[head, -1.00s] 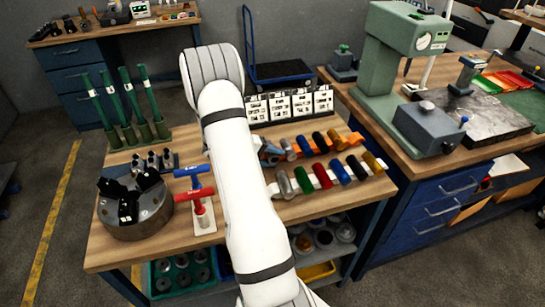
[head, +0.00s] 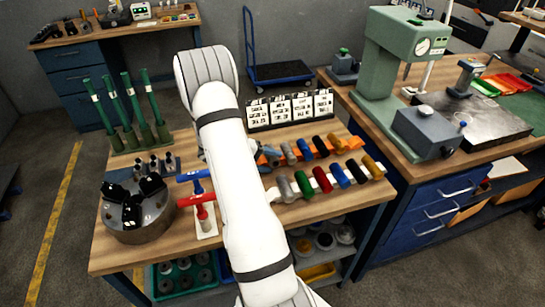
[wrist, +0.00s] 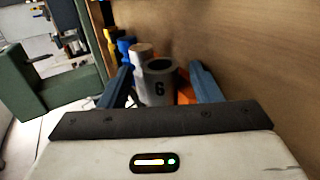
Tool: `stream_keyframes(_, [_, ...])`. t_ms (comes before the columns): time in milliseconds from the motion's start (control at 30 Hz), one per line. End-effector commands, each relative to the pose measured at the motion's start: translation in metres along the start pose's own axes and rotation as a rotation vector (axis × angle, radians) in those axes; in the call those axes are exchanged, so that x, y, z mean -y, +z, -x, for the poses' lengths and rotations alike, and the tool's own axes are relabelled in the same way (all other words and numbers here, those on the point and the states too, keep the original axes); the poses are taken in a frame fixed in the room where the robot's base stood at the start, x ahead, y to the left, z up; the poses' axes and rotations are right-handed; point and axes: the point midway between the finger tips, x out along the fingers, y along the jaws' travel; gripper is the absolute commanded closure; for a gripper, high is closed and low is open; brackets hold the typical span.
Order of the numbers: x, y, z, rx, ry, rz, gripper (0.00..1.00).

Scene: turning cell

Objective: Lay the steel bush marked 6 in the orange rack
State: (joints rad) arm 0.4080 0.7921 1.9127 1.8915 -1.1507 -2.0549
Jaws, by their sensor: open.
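The steel bush marked 6 (wrist: 160,83) is a grey hollow cylinder in the wrist view. It stands between the two blue-grey fingers of my gripper (wrist: 162,86), which are open with a gap on both sides. Orange shows close beside the bush, and it lines up with the near end of a row of coloured bushes. The orange rack (head: 349,142) lies at the back of the bench in the head view and holds grey, blue, black and orange-yellow bushes. My arm hides most of the gripper and the rack's left end there.
A white rack (head: 273,196) with several coloured bushes lies in front of the orange one. Red (head: 196,199) and blue hammers, and a round chuck (head: 142,222), are left of my arm. Labelled cards (head: 290,109) stand behind the racks. A green press (head: 385,60) stands on the right bench.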

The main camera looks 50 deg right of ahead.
Motion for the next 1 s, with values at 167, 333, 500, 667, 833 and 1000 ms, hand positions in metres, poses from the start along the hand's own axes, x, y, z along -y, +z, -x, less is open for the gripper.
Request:
stream_keyframes(167, [-0.009, 0.005, 0.025, -0.002, 0.002, 0.0, 0.4])
stream_keyframes(333, [-0.011, 0.009, 0.041, -0.002, 0.005, -0.004, 0.4])
stream_keyframes(500, [-0.01, 0.011, 0.051, -0.004, 0.005, -0.005, 0.4])
stream_keyframes(667, [-0.009, 0.012, 0.054, -0.005, 0.006, -0.006, 0.4])
stream_keyframes(833, [-0.008, 0.012, 0.055, -0.006, 0.006, -0.006, 0.4])
stream_keyframes(1000, [-0.008, 0.011, 0.055, -0.006, 0.006, -0.006, 0.4])
